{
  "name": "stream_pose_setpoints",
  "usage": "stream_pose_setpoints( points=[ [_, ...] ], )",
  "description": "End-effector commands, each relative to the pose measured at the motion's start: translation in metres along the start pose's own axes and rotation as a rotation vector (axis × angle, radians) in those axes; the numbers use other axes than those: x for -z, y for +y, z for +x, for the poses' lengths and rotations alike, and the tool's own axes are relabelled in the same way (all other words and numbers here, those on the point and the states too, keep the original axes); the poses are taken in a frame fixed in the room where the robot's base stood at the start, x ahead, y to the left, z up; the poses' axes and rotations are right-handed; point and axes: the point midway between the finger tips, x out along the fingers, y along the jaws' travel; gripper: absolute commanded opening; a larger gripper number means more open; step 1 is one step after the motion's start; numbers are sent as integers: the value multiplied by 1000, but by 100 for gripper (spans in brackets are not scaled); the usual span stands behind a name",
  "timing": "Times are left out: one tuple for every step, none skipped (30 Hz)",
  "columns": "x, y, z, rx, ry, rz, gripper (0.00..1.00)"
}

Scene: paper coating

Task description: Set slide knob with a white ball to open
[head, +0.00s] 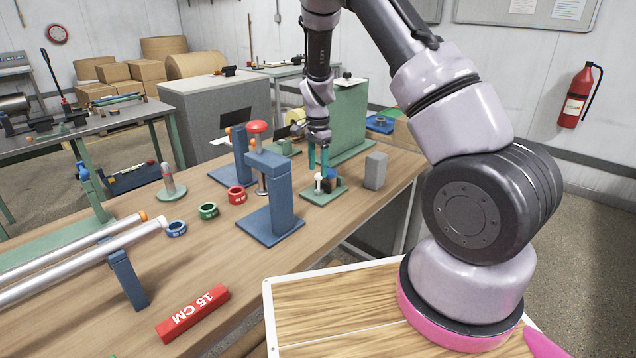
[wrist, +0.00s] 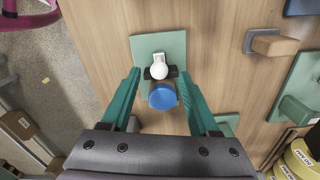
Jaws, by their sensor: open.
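The white ball knob (head: 318,177) stands on a small green base plate (head: 318,198) on the wooden table. In the wrist view the white ball (wrist: 158,70) is on a dark slide piece near the plate's middle. A blue round knob (wrist: 162,96) sits right beside it, nearer my palm. My gripper (head: 318,160) points down over the plate with teal fingers. The fingers are open, one on each side of the ball and blue knob, with gaps and no contact seen. How far the slide has travelled is hard to tell.
A grey block (head: 375,170) is just right of the plate. Colored rings, silver tubes (head: 75,255) and a red 15 CM block (head: 192,313) lie nearer the front left.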

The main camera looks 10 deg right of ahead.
Motion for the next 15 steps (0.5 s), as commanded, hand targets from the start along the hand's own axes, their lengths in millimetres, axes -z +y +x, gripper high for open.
stream_pose_setpoints(
  points=[
    [0,1,12,-4,0,1,61],
    [0,1,17,-3,-1,1,61],
    [1,1,24,-3,0,1,61],
    [1,1,30,-4,-1,1,61],
    [0,1,34,-3,-1,1,61],
    [0,1,40,-2,-1,1,61],
    [0,1,44,-2,-1,1,61],
    [0,1,47,-2,0,0,61],
    [0,0,51,-1,0,0,61],
    [0,0,53,0,0,-1,61],
    [0,0,55,0,0,0,61],
    [0,0,57,0,-1,0,61],
    [0,0,58,0,-1,0,61],
    [0,0,59,0,-1,0,61],
    [0,0,60,0,-1,0,61]
  ],
)
